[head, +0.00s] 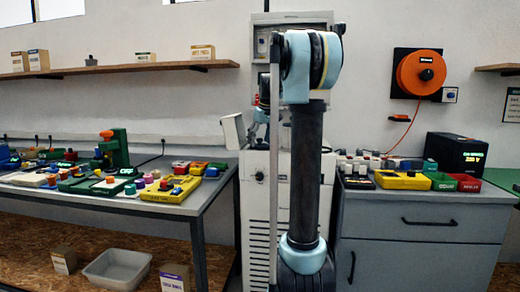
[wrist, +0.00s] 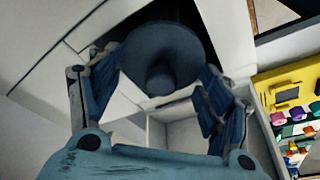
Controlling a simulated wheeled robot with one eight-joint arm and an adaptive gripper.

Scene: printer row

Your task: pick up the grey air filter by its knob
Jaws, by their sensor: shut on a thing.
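The grey air filter (wrist: 160,45) is a dark blue-grey round piece with a rounded knob in its middle, in the upper middle of the wrist view. My gripper (wrist: 161,72) has its two blue-padded fingers on either side of it and is shut on it. The exact contact of the pads is hard to see.
In the wrist view a pale open box-like recess (wrist: 180,135) lies below the filter, and a yellow tray (wrist: 285,85) with coloured knobs is at right. A cluttered left table (head: 215,185) and a grey right cabinet (head: 420,260) flank the machine. An orange reel (head: 420,72) hangs on the wall.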

